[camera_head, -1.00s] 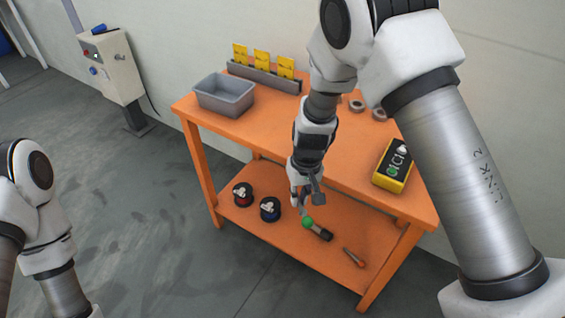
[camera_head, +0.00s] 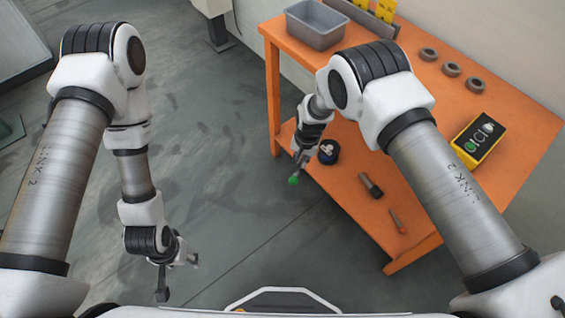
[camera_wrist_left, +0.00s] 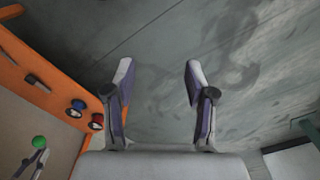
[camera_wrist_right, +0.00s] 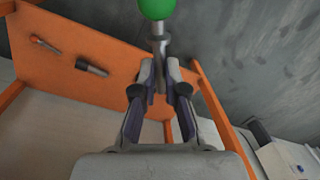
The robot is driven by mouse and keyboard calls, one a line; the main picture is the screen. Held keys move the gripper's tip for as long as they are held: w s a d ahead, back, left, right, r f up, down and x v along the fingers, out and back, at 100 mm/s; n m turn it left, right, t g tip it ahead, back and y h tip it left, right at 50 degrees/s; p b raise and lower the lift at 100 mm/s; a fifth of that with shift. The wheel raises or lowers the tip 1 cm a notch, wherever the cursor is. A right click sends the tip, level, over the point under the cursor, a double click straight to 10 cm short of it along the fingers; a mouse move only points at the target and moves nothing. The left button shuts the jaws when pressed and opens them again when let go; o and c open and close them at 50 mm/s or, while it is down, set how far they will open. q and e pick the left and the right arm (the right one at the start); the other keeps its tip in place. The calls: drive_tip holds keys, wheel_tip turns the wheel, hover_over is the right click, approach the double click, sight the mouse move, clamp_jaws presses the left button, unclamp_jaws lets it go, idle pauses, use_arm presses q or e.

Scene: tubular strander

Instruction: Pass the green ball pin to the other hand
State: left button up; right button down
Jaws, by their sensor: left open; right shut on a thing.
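The green ball pin (camera_head: 293,180) is a bright green ball on a grey metal stem. My right gripper (camera_head: 298,167) is shut on it, in front of the orange table's lower shelf. In the right wrist view the stem sits between the fingertips (camera_wrist_right: 160,72) and the green ball (camera_wrist_right: 157,9) sticks out beyond them. My left gripper (camera_head: 178,277) is open and empty, at lower left over the floor, well apart from the pin. In the left wrist view its fingers (camera_wrist_left: 158,78) are spread, and the green ball (camera_wrist_left: 40,142) shows at lower left.
A grey bin (camera_head: 317,25), grey rings (camera_head: 451,70) and a yellow-black box (camera_head: 478,139) are on the tabletop. Floor between my arms is clear.

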use_arm(q)
drive_tip(key=n, duration=0.1)
drive_tip(key=m+t+h, duration=0.2)
drive_tip(key=t+h, duration=0.1)
drive_tip(key=h, duration=0.6)
approach(294, 180)
drive_tip(key=x, duration=0.9)
drive_tip(key=shift+a, duration=0.1)
clamp_jaws()
use_arm(e)
drive_tip(key=c, duration=1.1)
unclamp_jaws()
drive_tip(key=shift+r, duration=0.1)
